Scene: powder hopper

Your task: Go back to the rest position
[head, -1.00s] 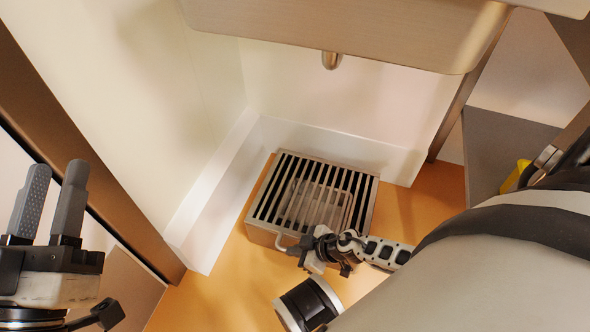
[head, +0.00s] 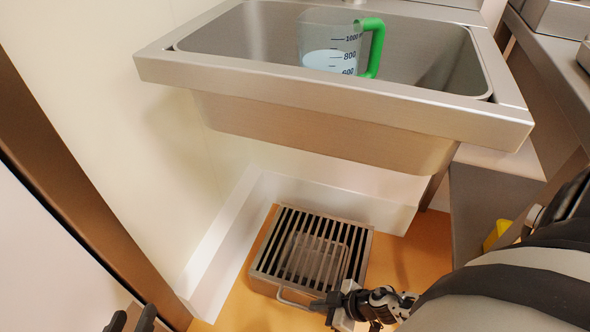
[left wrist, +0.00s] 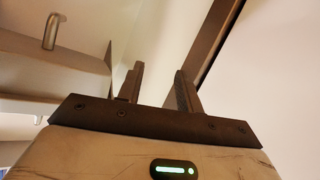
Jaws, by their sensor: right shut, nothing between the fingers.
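My left gripper (head: 132,315) shows only its fingertips at the bottom left of the head view. In the left wrist view my left gripper (left wrist: 157,82) has its two fingers apart with nothing between them. My right gripper (head: 328,303) is low in the head view, shut and empty, beside the handle (head: 291,301) of a slatted metal box (head: 262,268) on the floor. Whether it touches the handle is unclear. My right arm covers the lower right.
A steel sink (head: 330,108) hangs above the box, with a clear measuring jug (head: 327,40) with a green handle in it. A brown post (head: 85,180) stands at the left. A grey shelf (head: 487,205) and yellow object (head: 496,234) are at right.

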